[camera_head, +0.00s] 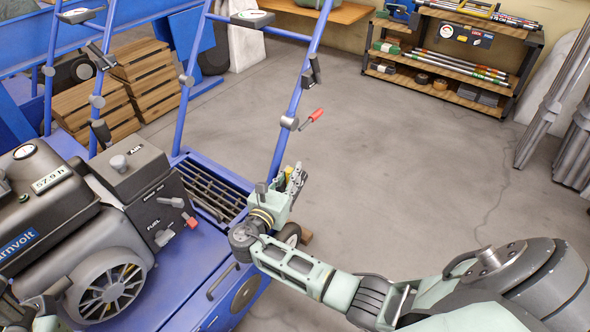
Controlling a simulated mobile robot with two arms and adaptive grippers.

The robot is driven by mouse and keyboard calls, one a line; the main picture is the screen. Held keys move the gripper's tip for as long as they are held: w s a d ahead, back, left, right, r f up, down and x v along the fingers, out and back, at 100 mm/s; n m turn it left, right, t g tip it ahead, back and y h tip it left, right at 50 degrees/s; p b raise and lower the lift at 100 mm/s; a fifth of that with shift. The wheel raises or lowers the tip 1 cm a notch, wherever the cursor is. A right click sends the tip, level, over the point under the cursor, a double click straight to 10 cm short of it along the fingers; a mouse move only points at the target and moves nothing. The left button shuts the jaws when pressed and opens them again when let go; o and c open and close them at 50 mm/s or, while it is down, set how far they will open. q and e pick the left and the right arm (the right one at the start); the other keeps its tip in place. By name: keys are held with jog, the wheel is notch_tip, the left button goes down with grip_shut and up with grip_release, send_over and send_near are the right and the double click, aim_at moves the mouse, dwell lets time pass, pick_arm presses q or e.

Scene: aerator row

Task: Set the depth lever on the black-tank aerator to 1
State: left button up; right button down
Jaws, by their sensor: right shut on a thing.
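The near blue aerator (215,270) has a dark tank (45,190) and fills the left of the head view. My right gripper (296,176) is beside the right rear of its deck, by the foot of the blue handlebar. It is shut on what seems to be the depth lever, mostly hidden by the jaws. The depth scale and its numbers cannot be made out. A red-gripped lever (311,117) stands out beside the handlebar, above the gripper and apart from it. My left gripper does not show clearly.
The engine's control box (133,168) carries choke and fuel levers. Stacked wooden crates (143,75) stand behind the aerator. A tool shelf (450,85) is at the back right, and grey pipes (550,100) lean at the right edge. The middle floor is clear.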

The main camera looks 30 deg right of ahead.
jog(key=shift+s+a+f, duration=0.1)
jog(key=shift+a, duration=0.05)
jog(key=c, duration=1.6)
grip_release()
jog(key=shift+a, duration=0.1)
jog(key=v, duration=1.2)
